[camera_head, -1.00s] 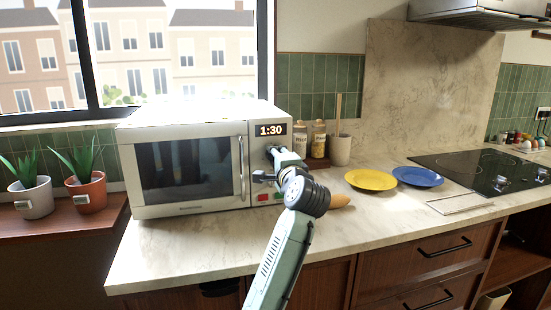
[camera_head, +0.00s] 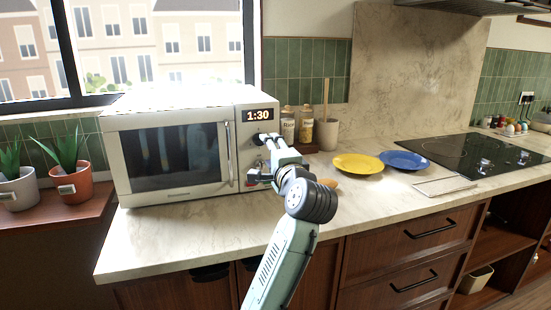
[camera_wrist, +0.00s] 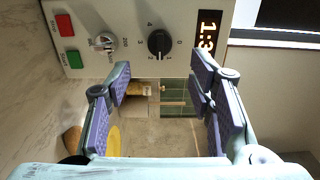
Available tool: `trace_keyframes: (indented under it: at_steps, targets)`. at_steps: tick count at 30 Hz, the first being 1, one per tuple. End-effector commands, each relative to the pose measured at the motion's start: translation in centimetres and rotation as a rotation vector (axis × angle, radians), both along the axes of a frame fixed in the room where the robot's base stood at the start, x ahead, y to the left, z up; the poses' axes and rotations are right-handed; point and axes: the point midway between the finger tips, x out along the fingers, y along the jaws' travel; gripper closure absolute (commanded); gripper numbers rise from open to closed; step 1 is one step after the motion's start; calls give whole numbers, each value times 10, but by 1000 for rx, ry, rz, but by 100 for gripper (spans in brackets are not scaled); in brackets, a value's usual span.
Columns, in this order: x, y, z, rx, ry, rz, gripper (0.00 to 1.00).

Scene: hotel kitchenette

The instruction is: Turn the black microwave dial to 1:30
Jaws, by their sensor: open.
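The white microwave (camera_head: 240,150) stands on the counter, and its display (camera_head: 258,115) reads 1:30. The black dial (camera_wrist: 160,43) is in the wrist view, which shows the panel turned sideways, with printed numbers around it. My gripper (camera_wrist: 163,80) is open and empty, its two fingers wide apart. The dial appears between and beyond the fingertips, with no visible contact. In the head view my gripper (camera_head: 260,158) is in front of the control panel and hides much of the dial area. A silver dial (camera_wrist: 104,43) sits beside the black one.
A red button (camera_wrist: 67,26) and a green button (camera_wrist: 72,57) are on the panel. Spice jars (camera_head: 288,128) and a utensil holder (camera_head: 328,133) stand right of the microwave. A yellow plate (camera_head: 357,163) and a blue plate (camera_head: 404,160) lie further right. Potted plants (camera_head: 70,180) stand left.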

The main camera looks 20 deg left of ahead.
Motion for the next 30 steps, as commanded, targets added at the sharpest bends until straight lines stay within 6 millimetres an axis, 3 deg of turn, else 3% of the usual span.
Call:
trace_keyframes:
  at_steps: [3,9,22,26,29,30]
  targets:
    - [-18,-13,0,0,0,-3,52]
    - [-34,-23,0,1,-1,-1,52]
    - [-36,-24,0,0,1,0,52]
    - [-58,3,32,-85,-211,-13,52]
    - [-98,38,72,-178,-491,-39,52]
    - [-120,53,88,-209,-612,-52,52]
